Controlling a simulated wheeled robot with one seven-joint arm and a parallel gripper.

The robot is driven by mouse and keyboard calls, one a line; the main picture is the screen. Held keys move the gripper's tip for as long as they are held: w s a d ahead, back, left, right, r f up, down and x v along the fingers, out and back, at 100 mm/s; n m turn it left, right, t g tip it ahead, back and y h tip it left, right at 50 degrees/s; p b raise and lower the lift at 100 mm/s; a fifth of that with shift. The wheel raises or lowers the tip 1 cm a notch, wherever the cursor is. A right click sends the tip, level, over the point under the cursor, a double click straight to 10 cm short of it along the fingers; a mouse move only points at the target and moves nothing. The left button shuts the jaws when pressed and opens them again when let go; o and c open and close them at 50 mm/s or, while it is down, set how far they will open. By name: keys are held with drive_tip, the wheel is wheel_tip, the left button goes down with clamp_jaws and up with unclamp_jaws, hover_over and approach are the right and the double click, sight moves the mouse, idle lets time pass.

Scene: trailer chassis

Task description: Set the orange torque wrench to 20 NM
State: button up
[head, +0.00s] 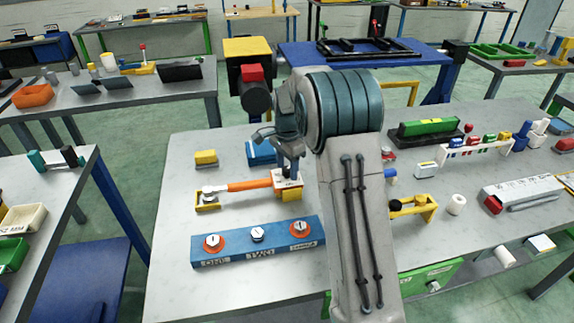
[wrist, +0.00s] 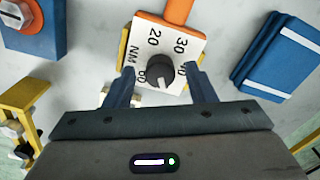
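The orange torque wrench (head: 250,185) lies on the grey table in the head view, its handle running left to right. At its right end is a white dial plate, which the wrist view shows as a plate (wrist: 145,46) marked NM, 20, 30, 60 and a partly covered number. A dark round knob (wrist: 160,72) sits in the plate's middle; I cannot tell surely which number it points to. My gripper (wrist: 160,71) is open, one blue finger on each side of the knob with gaps between. In the head view my gripper (head: 290,168) is over the dial, partly hidden by my arm.
A blue block (head: 275,253) with orange and white knobs lies in front of the wrench. Yellow supports (head: 208,206) hold the wrench's left end. A blue box (head: 260,152) is behind it. The table's front left is clear.

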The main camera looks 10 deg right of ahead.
drive_tip(key=c, duration=0.9)
